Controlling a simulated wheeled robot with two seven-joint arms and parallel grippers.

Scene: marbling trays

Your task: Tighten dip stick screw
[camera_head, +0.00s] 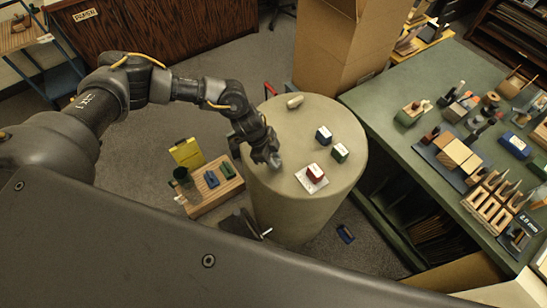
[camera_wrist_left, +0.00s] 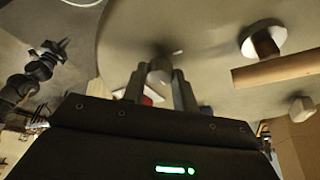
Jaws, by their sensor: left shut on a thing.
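My left gripper (camera_head: 268,158) reaches in from the left over the near-left part of the round table top (camera_head: 290,215). In the left wrist view, the left gripper (camera_wrist_left: 160,82) is shut on a small grey rounded piece (camera_wrist_left: 160,70) between its fingertips. Whether this piece is the dip stick screw cannot be told; its lower end and any thread are hidden. A dark shape (camera_head: 243,223) with a thin white tip shows below the table edge and may be my right gripper; its jaws cannot be made out.
A cardboard box (camera_head: 325,45) stands behind. A crowded green bench (camera_head: 400,110) is at right.

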